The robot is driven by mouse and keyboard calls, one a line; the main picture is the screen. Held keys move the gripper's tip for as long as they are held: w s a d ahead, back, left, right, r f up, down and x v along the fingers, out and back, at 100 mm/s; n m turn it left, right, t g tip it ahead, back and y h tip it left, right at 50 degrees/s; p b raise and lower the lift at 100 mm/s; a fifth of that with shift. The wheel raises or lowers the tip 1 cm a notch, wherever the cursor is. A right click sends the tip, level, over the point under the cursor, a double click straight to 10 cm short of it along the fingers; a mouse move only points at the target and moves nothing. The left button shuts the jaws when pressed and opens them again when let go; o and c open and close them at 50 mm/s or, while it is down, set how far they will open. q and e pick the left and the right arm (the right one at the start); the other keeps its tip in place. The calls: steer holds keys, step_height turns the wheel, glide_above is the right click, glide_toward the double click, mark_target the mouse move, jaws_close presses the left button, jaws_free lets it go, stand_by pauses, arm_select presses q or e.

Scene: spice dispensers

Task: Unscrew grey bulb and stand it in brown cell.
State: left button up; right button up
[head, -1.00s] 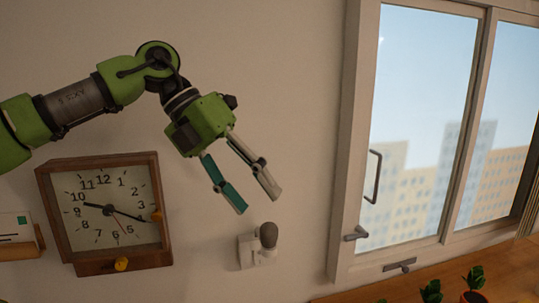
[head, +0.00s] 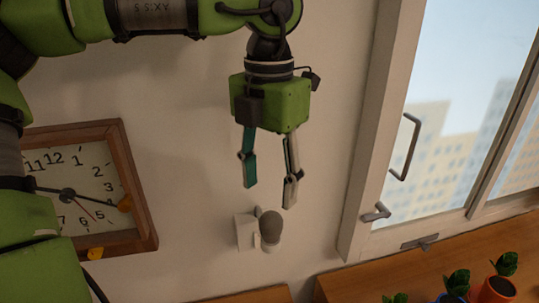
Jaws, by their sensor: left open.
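The grey bulb (head: 270,227) sits in a white wall socket (head: 246,233) on the beige wall, below the middle of the head view. My left gripper (head: 269,196) is open, with its fingers pointing down just above the bulb. One finger is teal and the other is whitish. The fingertips look apart from the bulb, and nothing is between them. The brown cell cannot be made out in this view. My right gripper is not in view.
A wooden wall clock (head: 125,190) hangs to the left, partly behind my arm. A window with a handle (head: 406,147) is at the right. Potted plants (head: 498,288) stand on a wooden surface (head: 350,283) at the lower right.

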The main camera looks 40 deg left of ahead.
mark_target(269, 214)
arm_select(q)
step_height(269, 214, down, 8)
steer(key=shift+w+a+f+p, duration=0.15)
steer(key=shift+f+p, duration=0.1)
steer(key=shift+p, duration=0.7)
steer(key=shift+f, duration=0.4)
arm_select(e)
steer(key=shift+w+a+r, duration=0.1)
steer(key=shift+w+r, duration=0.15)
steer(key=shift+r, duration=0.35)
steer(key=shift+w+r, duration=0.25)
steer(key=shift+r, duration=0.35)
arm_select(q)
steer(key=c, duration=1.2)
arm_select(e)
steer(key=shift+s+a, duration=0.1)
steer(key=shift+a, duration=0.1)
arm_select(q)
steer(key=shift+c, duration=0.2)
